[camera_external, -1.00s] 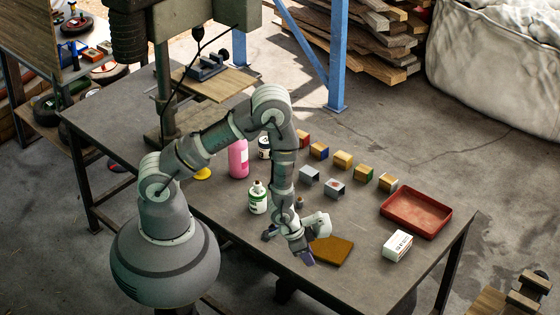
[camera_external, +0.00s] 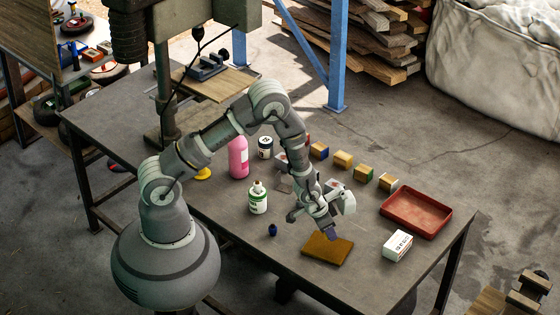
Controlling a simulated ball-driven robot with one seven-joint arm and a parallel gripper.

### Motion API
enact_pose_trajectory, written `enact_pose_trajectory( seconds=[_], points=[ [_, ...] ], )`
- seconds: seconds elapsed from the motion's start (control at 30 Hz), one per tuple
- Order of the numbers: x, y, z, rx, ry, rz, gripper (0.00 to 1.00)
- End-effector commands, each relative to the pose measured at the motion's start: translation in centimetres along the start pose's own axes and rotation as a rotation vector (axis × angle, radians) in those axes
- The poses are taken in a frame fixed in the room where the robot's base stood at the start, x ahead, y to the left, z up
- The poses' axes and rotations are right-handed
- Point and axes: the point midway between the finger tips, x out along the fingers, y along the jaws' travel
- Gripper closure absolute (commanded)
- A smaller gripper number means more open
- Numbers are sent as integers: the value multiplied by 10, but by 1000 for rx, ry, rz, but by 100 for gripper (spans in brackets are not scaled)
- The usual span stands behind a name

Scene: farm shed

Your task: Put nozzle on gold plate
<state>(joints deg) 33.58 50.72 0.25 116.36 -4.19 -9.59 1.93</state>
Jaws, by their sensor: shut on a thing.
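The gold plate (camera_external: 319,252) is a flat, brownish-gold square lying on the front part of the table. My gripper (camera_external: 333,236) points down over the plate's back right part, its tip close to the plate in the picture. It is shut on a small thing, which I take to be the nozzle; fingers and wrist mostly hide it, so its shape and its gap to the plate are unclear. A small dark blue object (camera_external: 272,229) stands on the table to the left of the plate.
Several coloured blocks (camera_external: 343,159) line the back. A red tray (camera_external: 416,230) and a white box (camera_external: 397,246) are at right. Bare table surrounds the plate.

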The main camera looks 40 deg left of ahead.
Motion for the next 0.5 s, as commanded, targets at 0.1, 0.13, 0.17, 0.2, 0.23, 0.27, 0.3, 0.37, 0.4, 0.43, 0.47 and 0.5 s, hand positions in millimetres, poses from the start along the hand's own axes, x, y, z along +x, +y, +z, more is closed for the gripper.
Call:
enact_pose_trajectory(
  seconds=[0.1,0.13,0.17,0.2,0.23,0.27,0.3,0.37,0.4,0.43,0.47,0.5],
  points=[
    [11,0,4,0,-2,0,99],
    [16,0,6,0,-2,0,99],
    [21,0,8,0,-3,0,99],
    [27,0,11,0,-2,0,99],
    [31,0,12,0,-1,0,99],
    [33,0,13,0,-1,0,99],
    [34,0,14,0,-1,0,99],
    [33,0,13,0,0,0,99],
    [32,0,13,0,0,0,99],
    [32,0,13,0,0,0,99],
    [32,0,13,0,0,0,99],
    [32,0,13,0,0,0,99]
  ],
)
